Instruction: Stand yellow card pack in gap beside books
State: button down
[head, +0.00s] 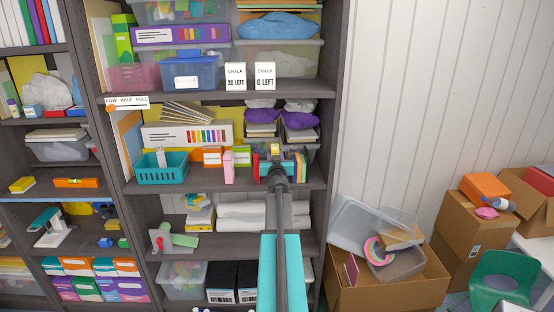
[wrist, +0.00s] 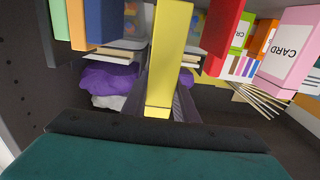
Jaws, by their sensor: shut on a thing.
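The yellow card pack (wrist: 170,60) is a narrow yellow block between the fingers of my gripper (wrist: 168,105), which is shut on it. In the head view the yellow pack (head: 275,149) shows just above my gripper (head: 276,164), at the front of the middle shelf. The wrist view looks turned over. There a red book (wrist: 225,35) stands on one side of the pack, and a blue book (wrist: 106,22) with orange and green ones on the other. The pack is in line with the gap between them. I cannot tell how deep it is, and my arm hides its lower part.
A pink card box (head: 228,167) stands left of the red book (head: 256,166). A teal basket (head: 162,174) is farther left on the same shelf. Purple cloth (wrist: 108,77) lies behind the books.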

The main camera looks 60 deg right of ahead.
jog(key=shift+w+d+f, duration=0.1)
jog(key=shift+w+d, duration=0.1)
jog(key=shift+d, duration=0.5)
jog(key=shift+w+d, duration=0.2)
jog(key=shift+d, duration=0.45)
jog(key=shift+w+d+f+b, duration=0.1)
jog(key=shift+d+f+b, duration=0.1)
jog(key=shift+f+b, duration=0.65)
jog(key=shift+w+d+f+b, duration=0.1)
jog(key=shift+d+f+b, duration=0.1)
jog(key=shift+f+b, duration=0.6)
jog(key=shift+f, duration=0.25)
jog(key=c, duration=1.4)
grip_release()
